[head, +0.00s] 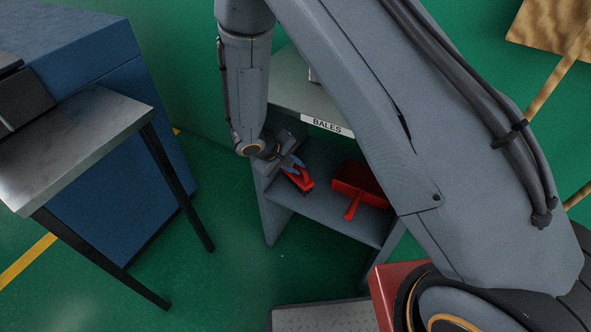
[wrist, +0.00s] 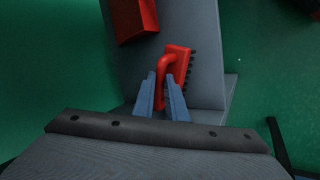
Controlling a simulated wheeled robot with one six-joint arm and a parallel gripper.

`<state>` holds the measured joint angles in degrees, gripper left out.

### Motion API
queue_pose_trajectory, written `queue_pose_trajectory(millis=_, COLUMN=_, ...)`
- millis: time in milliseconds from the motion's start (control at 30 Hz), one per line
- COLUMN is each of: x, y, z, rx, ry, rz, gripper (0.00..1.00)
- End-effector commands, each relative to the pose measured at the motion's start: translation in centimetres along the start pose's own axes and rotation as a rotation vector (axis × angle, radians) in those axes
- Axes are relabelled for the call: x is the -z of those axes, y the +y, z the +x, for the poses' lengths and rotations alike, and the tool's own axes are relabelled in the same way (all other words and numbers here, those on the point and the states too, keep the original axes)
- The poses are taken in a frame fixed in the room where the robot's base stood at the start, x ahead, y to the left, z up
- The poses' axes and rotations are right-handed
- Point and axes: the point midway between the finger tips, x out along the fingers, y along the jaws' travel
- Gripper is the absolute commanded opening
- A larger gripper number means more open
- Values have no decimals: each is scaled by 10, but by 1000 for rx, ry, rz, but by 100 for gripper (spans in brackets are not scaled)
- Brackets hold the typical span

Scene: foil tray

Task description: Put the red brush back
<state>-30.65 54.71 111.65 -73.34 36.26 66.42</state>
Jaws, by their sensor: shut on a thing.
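The red brush (head: 300,180) has dark bristles and is at the left part of the grey shelf (head: 330,215), under the label "BALES" (head: 327,126). My gripper (head: 288,165) is shut on the brush. In the wrist view my two blue-grey fingers (wrist: 161,92) close around the handle of the brush (wrist: 178,62), with its bristles facing right. I cannot tell whether the brush touches the shelf. A red dustpan (head: 361,182) lies on the same shelf to the right of the brush, its handle toward the front. It also shows at the top of the wrist view (wrist: 133,18).
A metal-topped table (head: 75,150) with dark legs stands at the left, before a blue cabinet (head: 100,50). The unit's top (head: 290,85) is above the shelf. A red box (head: 385,290) is at the lower right. Green floor is open between table and unit.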

Motion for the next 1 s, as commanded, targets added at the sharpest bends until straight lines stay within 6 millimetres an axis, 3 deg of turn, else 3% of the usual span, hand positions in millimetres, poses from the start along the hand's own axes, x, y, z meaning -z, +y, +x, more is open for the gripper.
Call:
queue_pose_trajectory(millis=133, x=0, y=-10, z=14, rx=0, ry=0, rz=0, gripper=0)
queue_pose_trajectory(millis=500, x=0, y=-13, z=18, rx=0, ry=1, rz=1, gripper=0)
queue_pose_trajectory(millis=533, x=0, y=-13, z=18, rx=0, ry=1, rz=0, gripper=13)
queue_pose_trajectory(millis=633, x=0, y=-13, z=17, rx=0, ry=1, rz=0, gripper=30)
queue_pose_trajectory(millis=1000, x=0, y=-11, z=15, rx=0, ry=1, rz=1, gripper=30)
